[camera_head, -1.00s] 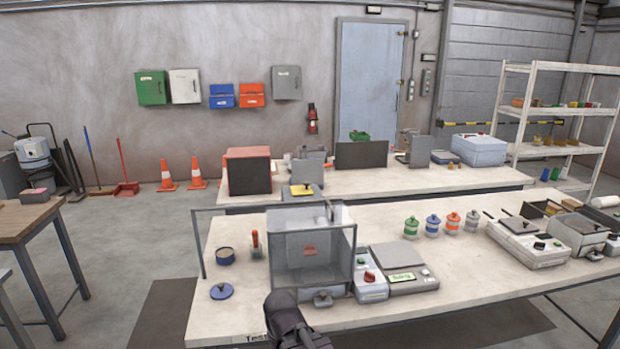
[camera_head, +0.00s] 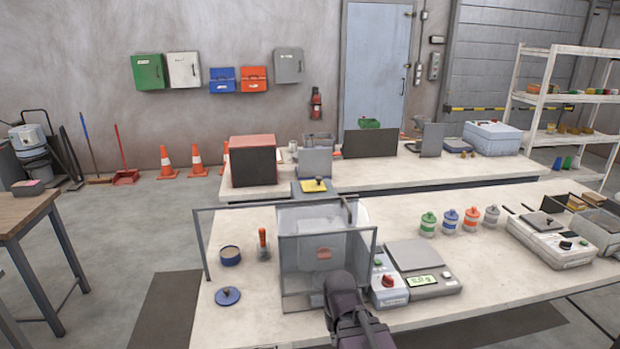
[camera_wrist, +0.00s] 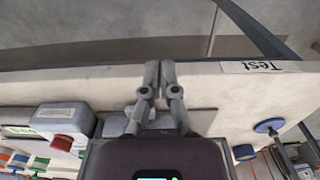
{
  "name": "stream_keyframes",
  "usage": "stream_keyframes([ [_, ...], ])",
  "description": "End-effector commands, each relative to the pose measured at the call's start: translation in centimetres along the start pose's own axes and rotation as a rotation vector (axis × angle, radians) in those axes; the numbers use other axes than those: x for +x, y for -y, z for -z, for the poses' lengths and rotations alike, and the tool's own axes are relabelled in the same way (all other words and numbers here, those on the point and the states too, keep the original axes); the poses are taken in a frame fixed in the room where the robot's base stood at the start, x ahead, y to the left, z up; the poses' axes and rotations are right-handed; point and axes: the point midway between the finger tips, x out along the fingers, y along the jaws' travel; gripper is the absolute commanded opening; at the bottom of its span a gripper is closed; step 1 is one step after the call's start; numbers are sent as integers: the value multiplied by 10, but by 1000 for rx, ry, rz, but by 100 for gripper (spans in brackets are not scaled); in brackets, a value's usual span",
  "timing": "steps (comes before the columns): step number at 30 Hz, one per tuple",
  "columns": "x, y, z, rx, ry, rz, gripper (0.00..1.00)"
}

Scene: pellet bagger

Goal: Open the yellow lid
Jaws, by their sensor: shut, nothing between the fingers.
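The yellow lid (camera_head: 314,186) is a small flat yellow plate with a dark knob. It lies level on a grey unit on the far table, behind the near bench. In the head view, my dark arm reaches up from the bottom edge in front of the clear-walled box, well short of the lid; its fingertips are hidden there. In the wrist view, my gripper (camera_wrist: 158,78) is shut and empty, its two grey fingertips together near the bench's front edge. The lid cannot be made out in the wrist view.
The near bench (camera_head: 480,230) stands between me and the lid. It bears a clear-walled box (camera_head: 305,265), a scale (camera_head: 415,262), several small jars and a blue lid (camera_head: 228,295). A red-topped dark box (camera_head: 253,165) stands left of the yellow lid. Open floor lies at left.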

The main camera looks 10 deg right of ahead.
Motion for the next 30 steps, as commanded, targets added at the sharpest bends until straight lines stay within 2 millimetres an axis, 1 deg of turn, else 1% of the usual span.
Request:
stream_keyframes([
  [8,-2,0,2,-5,0,-2,0],
  [11,-8,0,5,-18,-1,-7,0],
  [14,-19,0,12,-41,-2,-17,0],
  [20,-51,-4,35,-124,-4,-54,0],
  [30,-121,-2,86,-330,2,-143,0],
])
